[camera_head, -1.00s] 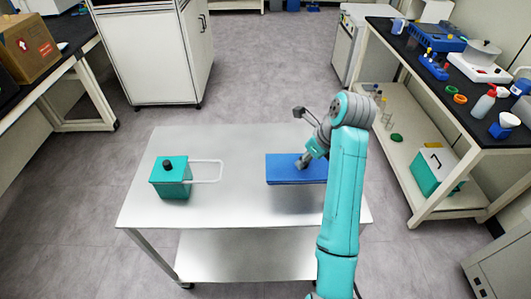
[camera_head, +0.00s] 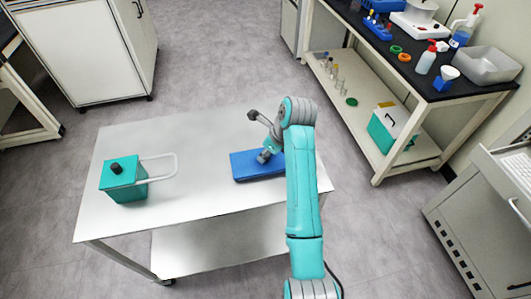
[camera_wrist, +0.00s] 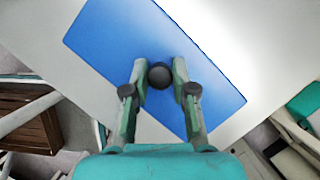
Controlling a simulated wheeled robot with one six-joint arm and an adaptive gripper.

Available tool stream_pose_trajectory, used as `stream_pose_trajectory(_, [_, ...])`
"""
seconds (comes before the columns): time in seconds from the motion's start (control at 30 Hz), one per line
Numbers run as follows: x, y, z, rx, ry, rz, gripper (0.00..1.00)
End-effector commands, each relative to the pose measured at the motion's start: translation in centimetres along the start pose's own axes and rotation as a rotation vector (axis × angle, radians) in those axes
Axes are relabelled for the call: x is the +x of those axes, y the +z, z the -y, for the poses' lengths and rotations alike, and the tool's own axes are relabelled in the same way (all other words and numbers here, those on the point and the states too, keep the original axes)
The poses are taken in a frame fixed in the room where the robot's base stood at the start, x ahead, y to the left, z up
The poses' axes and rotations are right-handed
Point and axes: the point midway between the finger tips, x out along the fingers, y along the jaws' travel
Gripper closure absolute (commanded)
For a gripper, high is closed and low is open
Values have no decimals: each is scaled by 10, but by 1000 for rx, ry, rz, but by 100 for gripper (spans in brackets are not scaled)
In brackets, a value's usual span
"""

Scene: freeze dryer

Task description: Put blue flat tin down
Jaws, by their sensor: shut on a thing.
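The blue flat tin (camera_head: 244,166) is over the right part of the metal table top (camera_head: 200,190). I cannot tell for certain whether its underside touches the table. It looks about level. My gripper (camera_head: 266,155) is above the tin, with the arm crossing in front of the tin's right end. In the wrist view, the tin (camera_wrist: 120,35) spreads under my gripper (camera_wrist: 160,78). The two fingers are shut on the tin's round black knob (camera_wrist: 159,70), one on each side.
A teal box (camera_head: 125,185) with a black knob and a white wire handle (camera_head: 165,157) stands on the left of the table. The middle of the table between box and tin is clear. A black-topped bench (camera_head: 440,80) with labware is at the right.

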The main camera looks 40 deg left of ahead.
Motion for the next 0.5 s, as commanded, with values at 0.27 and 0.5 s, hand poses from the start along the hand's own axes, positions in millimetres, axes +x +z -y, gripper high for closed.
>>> stream_pose_trajectory(0.27, [2,-1,0,-1,-1,1,100])
stream_pose_trajectory(0.5, [4,-2,0,0,-1,0,49])
